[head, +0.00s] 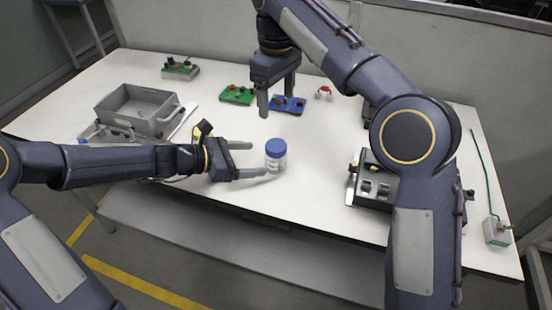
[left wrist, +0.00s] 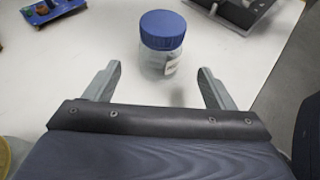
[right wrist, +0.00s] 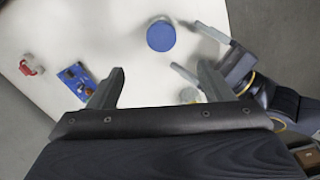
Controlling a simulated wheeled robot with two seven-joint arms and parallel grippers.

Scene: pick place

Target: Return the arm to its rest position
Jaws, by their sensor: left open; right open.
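My left gripper (head: 249,159) is open and low over the table, reaching in from the left. A clear jar with a blue lid (head: 276,154) stands upright just beyond its fingertips. In the left wrist view the jar (left wrist: 162,45) stands ahead of the two open fingers, with nothing between them. My right gripper (head: 277,98) is open, empty and pointing down, farther back above the table. The right wrist view shows the jar's lid (right wrist: 161,36) from above and my left gripper (right wrist: 225,62) beside it.
A grey bin (head: 138,106) stands at the left of the white table (head: 325,195). Green (head: 236,95) and blue (head: 290,104) boards lie behind the jar. A dark device (head: 374,186) sits right, partly hidden by my right arm. A small box with a green cable (head: 497,232) is far right.

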